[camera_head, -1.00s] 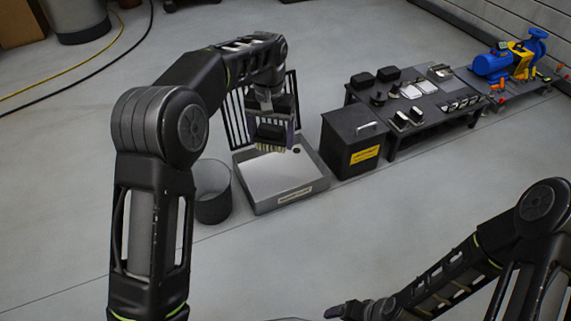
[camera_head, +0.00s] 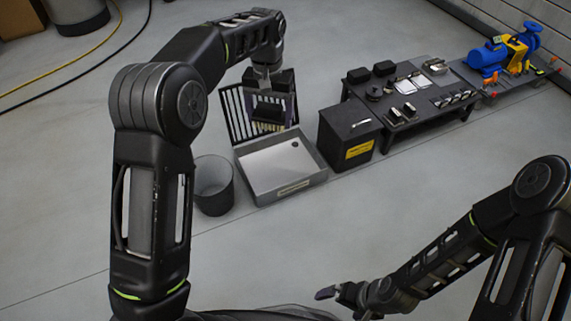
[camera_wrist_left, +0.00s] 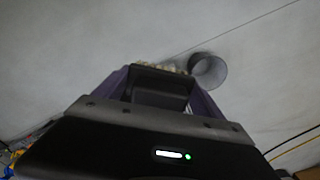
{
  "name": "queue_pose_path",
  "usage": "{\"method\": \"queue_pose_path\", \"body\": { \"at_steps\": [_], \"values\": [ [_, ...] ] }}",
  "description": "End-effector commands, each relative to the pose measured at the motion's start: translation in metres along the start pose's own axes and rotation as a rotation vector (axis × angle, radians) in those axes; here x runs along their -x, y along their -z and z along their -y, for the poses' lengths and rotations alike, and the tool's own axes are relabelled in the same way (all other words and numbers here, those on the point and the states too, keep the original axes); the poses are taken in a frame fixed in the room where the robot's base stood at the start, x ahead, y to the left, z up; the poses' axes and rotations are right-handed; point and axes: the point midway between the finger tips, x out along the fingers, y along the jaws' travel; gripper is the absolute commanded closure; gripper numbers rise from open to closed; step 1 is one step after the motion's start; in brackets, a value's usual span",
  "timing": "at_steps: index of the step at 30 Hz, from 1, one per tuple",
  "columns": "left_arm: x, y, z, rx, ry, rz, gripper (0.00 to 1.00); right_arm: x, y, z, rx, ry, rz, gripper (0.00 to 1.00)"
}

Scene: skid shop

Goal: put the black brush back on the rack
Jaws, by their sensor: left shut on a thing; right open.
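The black brush (camera_head: 268,114) is held in my left gripper (camera_head: 270,110), in front of the rack and above the back of the grey tray. The brush's black body and pale bristles (camera_wrist_left: 160,68) show between the purple fingers in the left wrist view. The rack (camera_head: 236,116) is a black upright frame with slats behind the tray; the gripper and brush hide part of it. I see a gap in height between brush and tray; I cannot tell whether brush and rack touch. My right gripper (camera_head: 336,292) is empty at the bottom, away from everything.
The shallow grey tray (camera_head: 285,172) stands on the floor, with a dark round bin (camera_head: 214,188) to its left. A black box with a yellow label (camera_head: 350,142) stands to its right, then a low black table (camera_head: 400,122) with small parts. The front floor is clear.

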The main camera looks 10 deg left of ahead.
Motion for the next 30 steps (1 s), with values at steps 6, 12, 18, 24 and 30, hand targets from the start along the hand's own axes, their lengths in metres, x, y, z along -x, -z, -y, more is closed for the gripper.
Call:
{"method": "queue_pose_path", "body": {
  "at_steps": [6, 12, 18, 24, 30],
  "values": [
    [0.006, -0.006, 0.001, 0.002, 0.006, 0.003, 0.58, 0.023, 0.0, 0.009, 0.0, 0.0, -0.001, 0.0],
    [0.009, -0.03, 0.004, 0.004, 0.018, 0.005, 0.58, 0.076, 0.001, 0.03, -0.001, 0.0, -0.001, 0.0],
    [0.009, -0.074, 0.004, 0.003, 0.017, 0.006, 0.58, 0.135, 0.001, 0.053, -0.001, 0.001, -0.001, 0.0],
    [0.006, -0.111, 0.001, 0.0, 0.005, 0.002, 0.58, 0.167, 0.001, 0.065, -0.001, 0.001, 0.0, 0.0],
    [0.001, -0.121, 0.0, 0.001, -0.001, -0.001, 0.58, 0.169, 0.001, 0.066, -0.002, 0.001, 0.0, 0.0]
  ]
}}
